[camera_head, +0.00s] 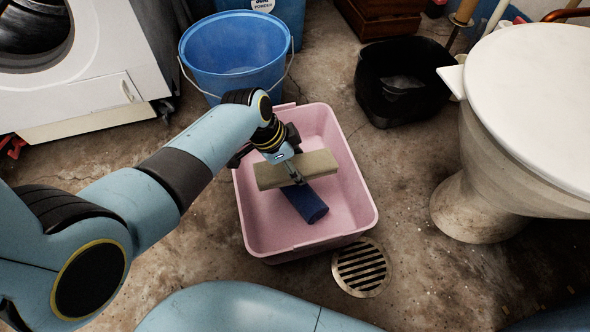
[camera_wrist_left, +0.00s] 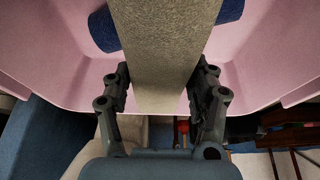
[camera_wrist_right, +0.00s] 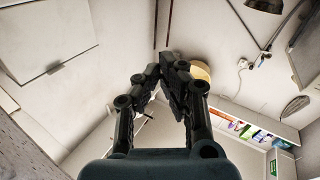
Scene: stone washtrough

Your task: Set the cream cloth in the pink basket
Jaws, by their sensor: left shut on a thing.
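The cream cloth (camera_head: 300,169), a folded grey-beige roll, is held over the pink basket (camera_head: 255,225). My left gripper (camera_head: 291,166) is shut on it near its middle. In the left wrist view the cloth (camera_wrist_left: 166,45) runs between the two fingers (camera_wrist_left: 162,82), with pink walls around it. A dark blue rolled cloth (camera_head: 308,207) lies in the basket below, partly hidden by the cream one. Whether the two cloths touch is unclear. My right gripper (camera_wrist_right: 161,68) is empty, its fingertips together, away from the basket and facing a pale wall; it is outside the head view.
A blue bucket (camera_head: 235,65) stands just behind the basket. A black bin (camera_head: 400,90) is at the back right, and a white toilet (camera_head: 530,110) at the right. A washing machine (camera_head: 75,65) stands at the left. A round floor drain (camera_head: 361,267) lies in front.

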